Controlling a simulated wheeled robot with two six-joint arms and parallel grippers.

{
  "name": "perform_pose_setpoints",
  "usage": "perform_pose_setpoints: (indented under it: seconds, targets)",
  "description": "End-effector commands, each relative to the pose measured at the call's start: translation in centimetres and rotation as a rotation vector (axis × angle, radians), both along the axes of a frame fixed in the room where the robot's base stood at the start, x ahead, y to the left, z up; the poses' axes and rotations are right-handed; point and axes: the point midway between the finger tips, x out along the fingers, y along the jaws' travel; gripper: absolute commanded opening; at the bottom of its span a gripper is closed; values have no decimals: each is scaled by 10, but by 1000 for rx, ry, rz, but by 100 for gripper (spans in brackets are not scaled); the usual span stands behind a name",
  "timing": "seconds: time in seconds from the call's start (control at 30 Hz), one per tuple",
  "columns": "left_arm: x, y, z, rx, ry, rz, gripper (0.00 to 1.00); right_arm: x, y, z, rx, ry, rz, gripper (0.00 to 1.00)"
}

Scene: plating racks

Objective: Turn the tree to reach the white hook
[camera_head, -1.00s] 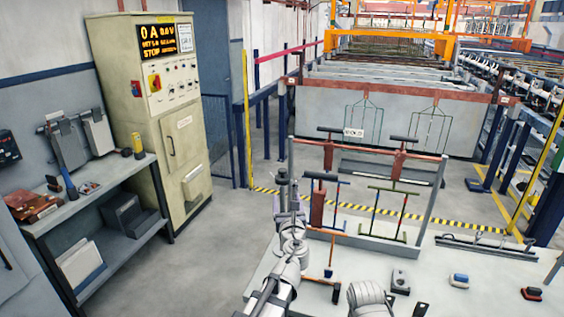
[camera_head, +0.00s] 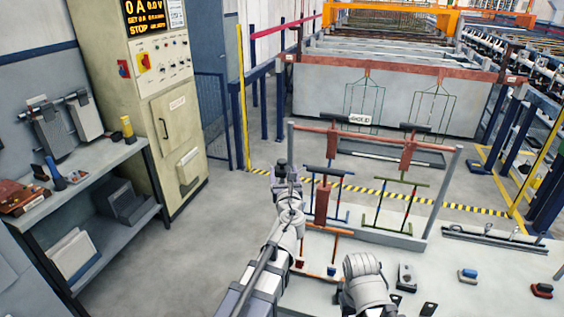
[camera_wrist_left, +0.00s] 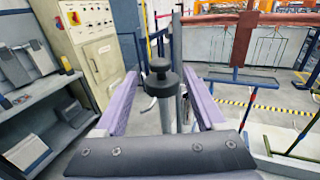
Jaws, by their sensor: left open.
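The tree (camera_wrist_left: 168,110) is an upright grey post with a black knob on top, seen best in the left wrist view. A small white hook (camera_wrist_left: 151,104) sticks out from its left side, below the knob. My left gripper (camera_wrist_left: 161,82) is open, with its two purple fingers on either side of the post and a visible gap on each side. In the head view the knob (camera_head: 281,163) rises at the end of my left arm. The lower part of the tree is hidden by the gripper and arm.
A frame with a red crossbar (camera_head: 347,131) stands right of the tree, holding T-handled racks with coloured rods. Small items, including a blue and white one (camera_head: 468,275), lie on the grey table (camera_head: 432,264). A control cabinet (camera_head: 165,105) and a shelf (camera_head: 105,165) stand left.

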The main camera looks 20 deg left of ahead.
Motion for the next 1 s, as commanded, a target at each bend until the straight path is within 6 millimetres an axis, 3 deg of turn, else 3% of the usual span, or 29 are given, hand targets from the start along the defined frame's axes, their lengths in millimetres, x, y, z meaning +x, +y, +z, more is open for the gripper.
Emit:
perform_pose_setpoints:
  seconds: [0.4, 0.73, 1.0]
  targets:
    - [58, 21, 0, 0, 0, 0, 72, 0, 0, 0, 0, 0, 0, 50]
    - [62, 23, 0, 0, 0, -1, 72, 0, 0, 0, 0, 0, 0, 50]
    - [62, 23, 0, 0, 0, -1, 42, 0, 0, 0, 0, 0, 0, 50]
